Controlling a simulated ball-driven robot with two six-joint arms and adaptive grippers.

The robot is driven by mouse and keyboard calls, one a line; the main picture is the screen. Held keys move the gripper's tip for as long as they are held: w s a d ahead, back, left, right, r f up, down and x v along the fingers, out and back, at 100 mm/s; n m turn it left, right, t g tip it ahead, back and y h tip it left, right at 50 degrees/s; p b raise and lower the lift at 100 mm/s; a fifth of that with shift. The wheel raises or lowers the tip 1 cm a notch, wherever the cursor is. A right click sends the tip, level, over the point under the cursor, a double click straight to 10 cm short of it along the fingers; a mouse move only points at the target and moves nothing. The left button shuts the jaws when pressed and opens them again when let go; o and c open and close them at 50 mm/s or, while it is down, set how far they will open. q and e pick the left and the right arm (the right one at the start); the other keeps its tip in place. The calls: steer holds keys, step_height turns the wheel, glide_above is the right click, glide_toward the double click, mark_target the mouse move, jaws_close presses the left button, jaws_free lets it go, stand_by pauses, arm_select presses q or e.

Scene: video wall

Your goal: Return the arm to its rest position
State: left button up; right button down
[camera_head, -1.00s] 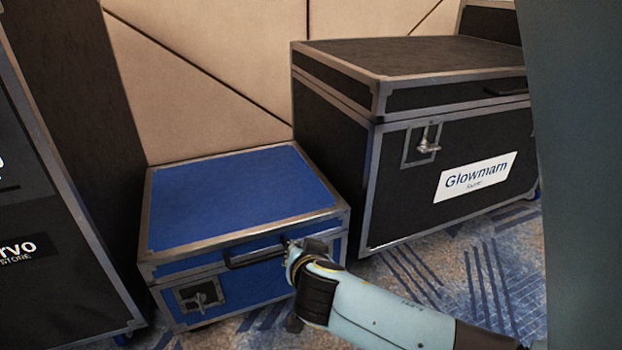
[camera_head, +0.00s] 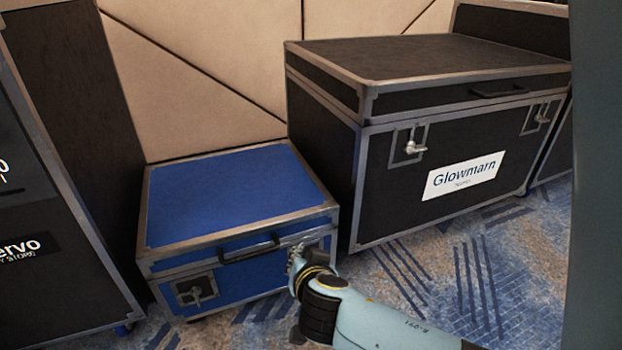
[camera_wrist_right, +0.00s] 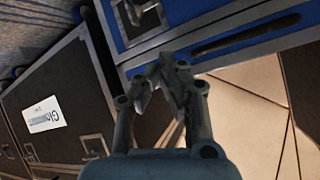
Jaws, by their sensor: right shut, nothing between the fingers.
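My right arm comes in from the bottom right in the head view. Its gripper (camera_head: 294,254) is in front of the right part of the blue case's front face. It also shows in the right wrist view (camera_wrist_right: 168,62), with its fingertips together and nothing between them. The blue case (camera_head: 232,195) has metal edges, a shut lid, a black handle (camera_head: 248,249) and a latch (camera_head: 196,291). The gripper is to the right of the handle; whether it touches the case I cannot tell. My left gripper is not in view.
A large black case (camera_head: 440,150) labelled Glowmarn stands right of the blue case. Another dark case (camera_head: 60,180) stands at the left. A padded beige wall (camera_head: 215,60) is behind. Patterned carpet (camera_head: 470,280) is open at the front right.

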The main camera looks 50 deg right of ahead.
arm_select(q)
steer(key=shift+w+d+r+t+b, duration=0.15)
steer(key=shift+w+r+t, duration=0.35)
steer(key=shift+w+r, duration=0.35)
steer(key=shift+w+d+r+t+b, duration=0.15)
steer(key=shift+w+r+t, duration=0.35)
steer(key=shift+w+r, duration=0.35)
arm_select(e)
steer(key=shift+s+a+f, duration=0.35)
steer(key=shift+s+a, duration=0.1)
steer(key=shift+s, duration=0.2)
steer(key=shift+s+a+f, duration=0.35)
steer(key=shift+s+a, duration=0.1)
steer(key=shift+s, duration=0.2)
steer(key=shift+s+a+f, duration=0.35)
steer(key=shift+s+a, duration=0.1)
steer(key=shift+s, duration=0.2)
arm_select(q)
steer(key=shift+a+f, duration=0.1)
